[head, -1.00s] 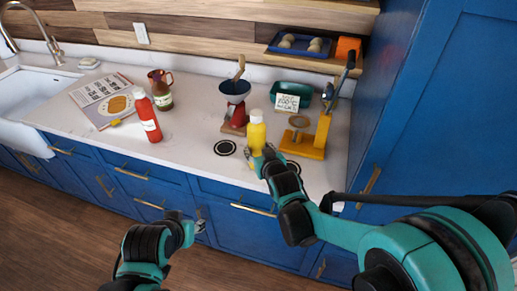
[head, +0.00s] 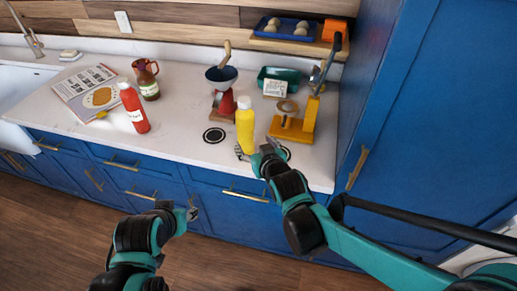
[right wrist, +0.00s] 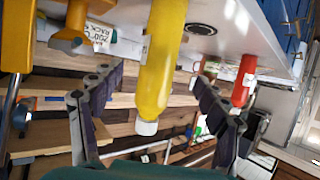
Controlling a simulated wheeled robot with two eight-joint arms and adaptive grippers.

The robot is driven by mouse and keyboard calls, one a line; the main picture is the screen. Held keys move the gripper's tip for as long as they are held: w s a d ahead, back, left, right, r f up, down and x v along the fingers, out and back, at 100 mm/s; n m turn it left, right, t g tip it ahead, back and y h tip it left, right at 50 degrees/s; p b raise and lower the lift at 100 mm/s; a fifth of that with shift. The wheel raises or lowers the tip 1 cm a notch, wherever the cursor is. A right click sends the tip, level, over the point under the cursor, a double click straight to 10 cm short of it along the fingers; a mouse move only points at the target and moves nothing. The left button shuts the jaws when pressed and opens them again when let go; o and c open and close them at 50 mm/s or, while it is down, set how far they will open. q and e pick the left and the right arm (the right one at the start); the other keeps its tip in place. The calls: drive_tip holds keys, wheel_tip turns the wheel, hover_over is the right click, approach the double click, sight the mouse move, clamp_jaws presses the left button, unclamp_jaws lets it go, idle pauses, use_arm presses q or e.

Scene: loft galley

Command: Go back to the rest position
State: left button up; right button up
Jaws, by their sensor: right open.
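My right gripper (head: 258,151) is open at the counter's front edge, just in front of the yellow bottle (head: 245,126). The bottle stands upright on the counter, near two black ring marks. In the right wrist view the bottle (right wrist: 163,60) appears between the two spread fingers of the right gripper (right wrist: 150,105), with gaps on both sides. My left gripper (head: 192,213) is low in front of the cabinet drawers, away from any object; its fingers are too small to read.
On the counter (head: 180,160) stand a red bottle (head: 133,107), a brown jar (head: 147,80), a red grinder (head: 226,103), a yellow press (head: 296,127) and a green bin (head: 272,77). An open magazine (head: 90,92) lies left. A tall blue cabinet (head: 430,120) rises at right.

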drive_tip(key=shift+v, duration=2.2)
drive_tip(key=s+d+f+m+g+h, duration=0.1)
drive_tip(key=s+d+f+g+h, duration=0.1)
drive_tip(key=s+d, duration=0.5)
drive_tip(key=s+d+f+m+g+h, duration=0.1)
drive_tip(key=s+d+f+m+g, duration=0.1)
drive_tip(key=s+d, duration=0.5)
drive_tip(key=shift+s+f+g+h, duration=0.4)
drive_tip(key=shift+s+f+g, duration=0.45)
drive_tip(key=shift+g, duration=0.15)
